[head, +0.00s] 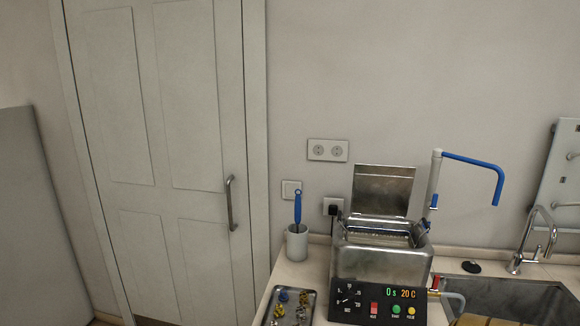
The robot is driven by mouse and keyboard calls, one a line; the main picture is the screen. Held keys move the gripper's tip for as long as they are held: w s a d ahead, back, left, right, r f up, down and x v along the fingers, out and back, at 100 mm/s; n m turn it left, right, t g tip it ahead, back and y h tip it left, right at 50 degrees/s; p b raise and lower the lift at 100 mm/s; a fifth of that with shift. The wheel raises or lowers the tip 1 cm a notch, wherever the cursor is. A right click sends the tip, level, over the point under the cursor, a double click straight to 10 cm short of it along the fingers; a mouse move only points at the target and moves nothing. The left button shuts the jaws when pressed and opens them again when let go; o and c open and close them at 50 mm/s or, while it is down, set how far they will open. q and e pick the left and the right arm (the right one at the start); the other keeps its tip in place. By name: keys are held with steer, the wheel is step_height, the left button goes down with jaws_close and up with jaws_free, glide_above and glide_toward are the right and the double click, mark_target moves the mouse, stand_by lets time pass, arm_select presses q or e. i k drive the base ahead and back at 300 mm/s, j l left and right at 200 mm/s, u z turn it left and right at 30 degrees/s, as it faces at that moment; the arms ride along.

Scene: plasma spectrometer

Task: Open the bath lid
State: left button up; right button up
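The bath (380,262) is a steel box with a black front panel on the counter, right of centre in the head view. Its panel shows "0 s 20 C", a dial and red, green and yellow buttons. The bath lid (384,190) is a steel plate standing raised at the back of the bath, tilted up toward the wall. The top opening of the bath is uncovered. Neither of my grippers shows in the head view.
A cup (297,243) with a blue-handled tool stands left of the bath. A metal tray (290,308) with small parts lies in front of it. A blue-spouted tap (473,163) rises behind the bath's right side. A sink (515,298) is at the right.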

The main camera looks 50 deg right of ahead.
mark_target(377, 190)
steer(key=i+j, duration=0.2)
steer(key=i, duration=0.25)
steer(key=i+j+u, duration=0.1)
steer(key=i+j, duration=0.15)
steer(key=i, duration=0.25)
steer(key=i+z, duration=0.25)
steer(key=z, duration=0.15)
steer(key=i+z, duration=0.4)
steer(key=i+j+z, duration=0.15)
steer(key=z, duration=0.2)
steer(key=i+z, duration=0.15)
steer(key=z, duration=0.3)
steer(key=i+j+z, duration=0.1)
steer(key=z, duration=0.35)
steer(key=i+j+z, duration=0.15)
steer(key=z, duration=0.35)
steer(key=i+j+z, duration=0.1)
steer(key=z, duration=0.35)
steer(key=j+z, duration=0.25)
steer(key=z, duration=0.2)
steer(key=i+j+z, duration=0.1)
steer(key=z, duration=0.35)
steer(key=k+j, duration=0.05)
steer(key=j, duration=0.05)
